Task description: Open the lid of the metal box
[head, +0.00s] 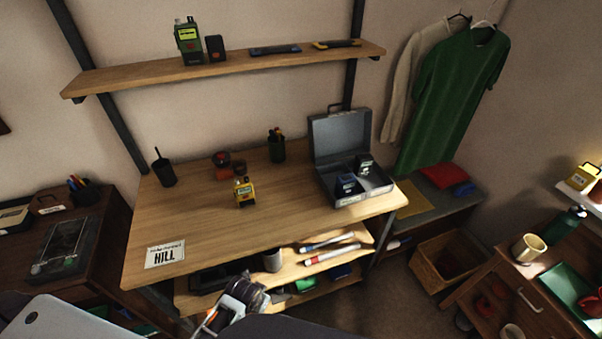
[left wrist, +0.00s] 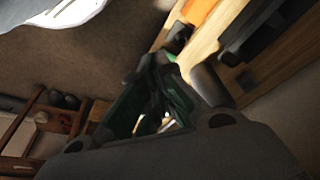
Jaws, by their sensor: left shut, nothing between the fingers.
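The grey metal box (head: 352,203) stands at the right end of the wooden desk. Its lid (head: 340,135) is raised, upright at the back, with the inside facing the room. My left gripper (left wrist: 160,88) is shut and empty in the left wrist view. In the head view its arm is low at the front edge of the desk, well away from the box and below the desktop. My right gripper is not seen.
A yellow device (head: 243,192), a pen cup (head: 276,148), a black cup (head: 165,172) and a sign (head: 164,254) are on the desk. A wall shelf (head: 225,70) hangs above. Lower shelves (head: 322,268) hold markers and a mug.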

